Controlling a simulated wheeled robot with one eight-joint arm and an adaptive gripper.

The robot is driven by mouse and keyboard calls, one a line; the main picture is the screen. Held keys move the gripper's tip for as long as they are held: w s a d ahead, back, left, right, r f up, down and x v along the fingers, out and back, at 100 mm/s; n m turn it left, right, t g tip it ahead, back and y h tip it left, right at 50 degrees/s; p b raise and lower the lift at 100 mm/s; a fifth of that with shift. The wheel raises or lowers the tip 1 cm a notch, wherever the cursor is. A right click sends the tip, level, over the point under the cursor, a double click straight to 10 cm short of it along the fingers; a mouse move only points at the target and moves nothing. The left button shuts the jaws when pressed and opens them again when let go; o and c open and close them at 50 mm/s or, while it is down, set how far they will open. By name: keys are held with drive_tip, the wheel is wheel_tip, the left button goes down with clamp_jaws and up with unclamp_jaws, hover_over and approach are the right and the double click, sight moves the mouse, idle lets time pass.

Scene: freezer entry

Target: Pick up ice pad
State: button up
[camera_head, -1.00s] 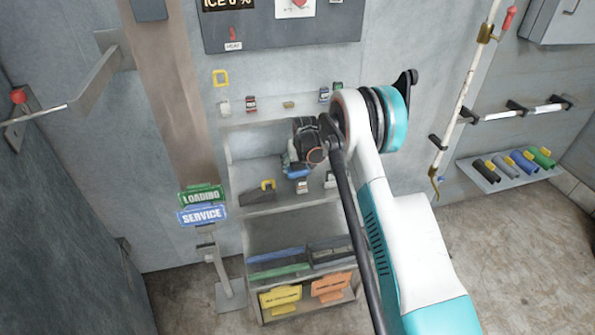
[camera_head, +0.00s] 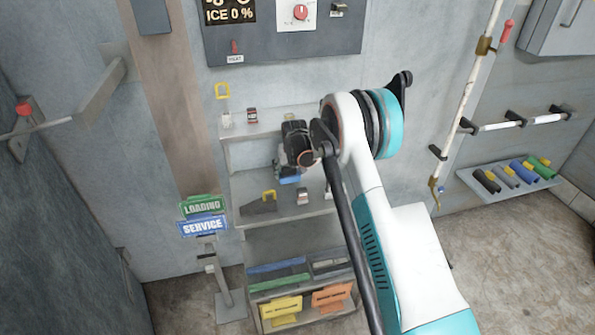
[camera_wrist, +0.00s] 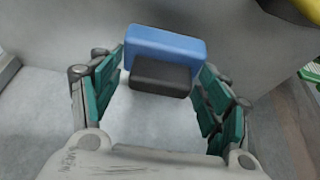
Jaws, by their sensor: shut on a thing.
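The ice pad (camera_wrist: 168,47) is a blue block with a dark grey block (camera_wrist: 160,78) on its near side in the wrist view. It sits between the green-padded fingers of my gripper (camera_wrist: 160,82), which is shut on it. In the head view, my gripper (camera_head: 294,160) is in front of the middle shelf of the grey rack, and a blue patch of the pad (camera_head: 289,180) shows just below it. My gripper and arm hide part of the rack. I cannot tell from the head view whether the pad touches the shelf.
Coloured plates, including a yellow one (camera_head: 281,310), stand in the bottom bin. The LOADING and SERVICE signs (camera_head: 203,227) stand at left.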

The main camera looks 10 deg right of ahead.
drive_tip(key=s+a+b, duration=0.1)
drive_tip(key=a+b, duration=0.1)
drive_tip(key=a, duration=2.6)
drive_tip(key=shift+a, duration=0.15)
drive_tip(key=shift+s, duration=0.1)
drive_tip(key=shift+o, duration=0.6)
